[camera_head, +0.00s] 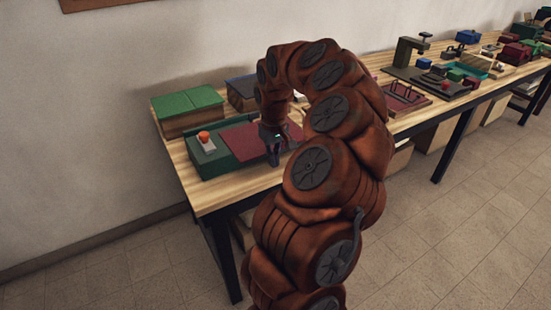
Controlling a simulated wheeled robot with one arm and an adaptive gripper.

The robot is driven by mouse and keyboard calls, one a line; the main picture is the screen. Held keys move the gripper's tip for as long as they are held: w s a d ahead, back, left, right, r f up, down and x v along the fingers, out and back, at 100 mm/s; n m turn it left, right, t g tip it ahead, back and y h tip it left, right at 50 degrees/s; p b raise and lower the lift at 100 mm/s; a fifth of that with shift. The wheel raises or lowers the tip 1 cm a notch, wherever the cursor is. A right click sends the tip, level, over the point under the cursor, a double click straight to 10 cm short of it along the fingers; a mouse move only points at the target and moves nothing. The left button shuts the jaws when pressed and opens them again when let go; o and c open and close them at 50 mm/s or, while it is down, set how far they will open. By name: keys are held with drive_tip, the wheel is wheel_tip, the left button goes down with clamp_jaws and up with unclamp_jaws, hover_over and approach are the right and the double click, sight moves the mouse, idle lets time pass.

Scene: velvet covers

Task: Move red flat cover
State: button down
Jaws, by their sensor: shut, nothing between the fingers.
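The red flat cover (240,142) is a dark red sheet on the wooden table, lying over or against the right part of a green tray or base (212,164). My gripper (273,160) is shut and empty. It points down at the front edge of the red cover, and whether it touches the cover I cannot tell. My arm hides the cover's right end.
An orange knob on a pale plate (205,143) stands left of the cover. A box with green covers (188,110) and a dark-topped box (241,92) stand behind. Tools and blocks fill the table (215,190) to the right. The floor in front is clear.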

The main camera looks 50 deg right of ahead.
drive_tip(key=shift+w+d+p, duration=0.15)
drive_tip(key=shift+w+d, duration=0.05)
drive_tip(key=shift+w, duration=0.35)
drive_tip(key=shift+w+d+p, duration=0.15)
drive_tip(key=shift+w, duration=0.35)
drive_tip(key=shift+w, duration=0.1)
